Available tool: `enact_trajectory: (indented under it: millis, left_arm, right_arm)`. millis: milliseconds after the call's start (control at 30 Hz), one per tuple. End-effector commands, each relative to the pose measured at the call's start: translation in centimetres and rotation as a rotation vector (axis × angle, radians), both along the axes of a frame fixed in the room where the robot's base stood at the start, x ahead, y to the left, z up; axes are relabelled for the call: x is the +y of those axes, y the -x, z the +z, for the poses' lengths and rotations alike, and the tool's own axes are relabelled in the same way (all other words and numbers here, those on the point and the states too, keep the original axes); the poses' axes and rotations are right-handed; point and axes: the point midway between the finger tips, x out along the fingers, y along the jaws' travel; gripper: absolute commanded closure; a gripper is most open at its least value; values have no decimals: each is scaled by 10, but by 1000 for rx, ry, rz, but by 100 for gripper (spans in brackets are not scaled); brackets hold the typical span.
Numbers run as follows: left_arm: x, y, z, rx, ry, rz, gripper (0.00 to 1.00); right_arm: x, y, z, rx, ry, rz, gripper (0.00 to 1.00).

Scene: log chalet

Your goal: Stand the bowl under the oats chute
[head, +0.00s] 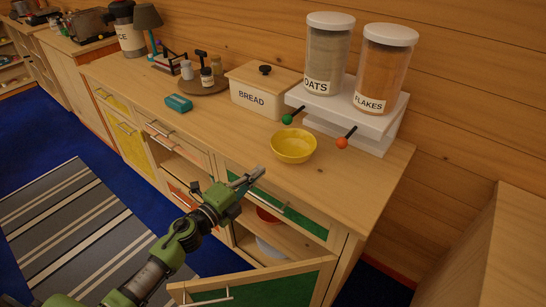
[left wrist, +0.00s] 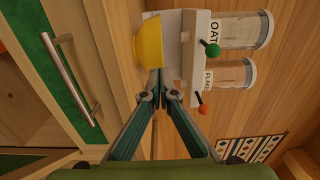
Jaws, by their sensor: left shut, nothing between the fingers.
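The yellow bowl (head: 293,146) stands upright and empty on the wooden counter, in front of the white dispenser stand (head: 388,122). In the left wrist view the bowl (left wrist: 149,42) shows just beyond my fingertips. The oats container (head: 326,58) is the left one on the stand, with a green knob (head: 287,119) below it. The chute opening itself cannot be made out. My left gripper (head: 257,174) is shut and empty, in front of the counter's edge and apart from the bowl. My right gripper is not in view.
The flakes container (head: 384,72) stands right of the oats, with an orange knob (head: 342,143). A bread box (head: 258,98) is left of the stand. Below, an open cabinet door (head: 260,287) juts out. The counter's right end is clear.

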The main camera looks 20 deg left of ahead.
Motion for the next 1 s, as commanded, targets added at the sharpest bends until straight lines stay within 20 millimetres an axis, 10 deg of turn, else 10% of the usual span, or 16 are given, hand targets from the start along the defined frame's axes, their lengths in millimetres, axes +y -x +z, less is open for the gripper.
enact_trajectory:
  millis: [300, 1000]
  left_arm:
    - [-20, -53, 2, -1, 4, 0, 100]
    - [-28, -77, -1, -2, 2, 0, 100]
  right_arm:
    - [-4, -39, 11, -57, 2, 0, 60]
    - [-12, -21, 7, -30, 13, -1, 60]
